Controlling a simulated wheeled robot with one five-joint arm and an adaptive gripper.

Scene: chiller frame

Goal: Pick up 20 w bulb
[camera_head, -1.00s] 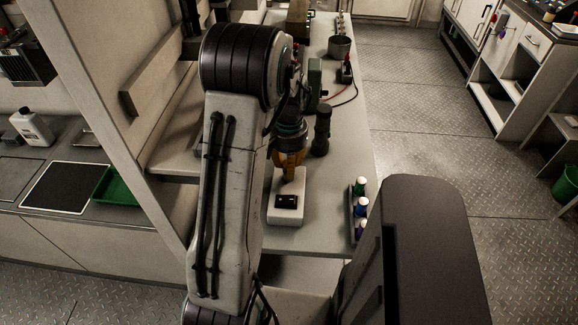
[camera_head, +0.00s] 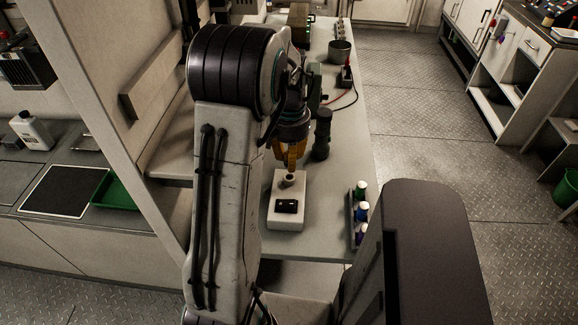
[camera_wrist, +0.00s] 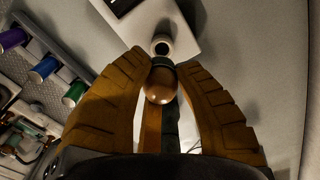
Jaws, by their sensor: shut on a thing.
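The bulb (camera_wrist: 160,82) is a small amber-tinted globe with a dark, narrow end, seen in the wrist view. My gripper (camera_wrist: 162,70) is shut on it, with its orange fingers on either side. In the head view my gripper (camera_head: 291,166) points down over a white box-shaped base (camera_head: 286,216). The base has a round socket (camera_wrist: 162,45) at its far end and a black panel at its near end. The socket's opening shows in the wrist view, with the bulb apart from it. I cannot read any wattage marking.
A dark cylinder (camera_head: 322,136) stands close to the right of my gripper. A rack of several coloured-cap bottles (camera_head: 361,210) is at the bench's right edge. A grey pot (camera_head: 340,50) stands at the far end. The bench (camera_head: 335,185) between base and rack is clear.

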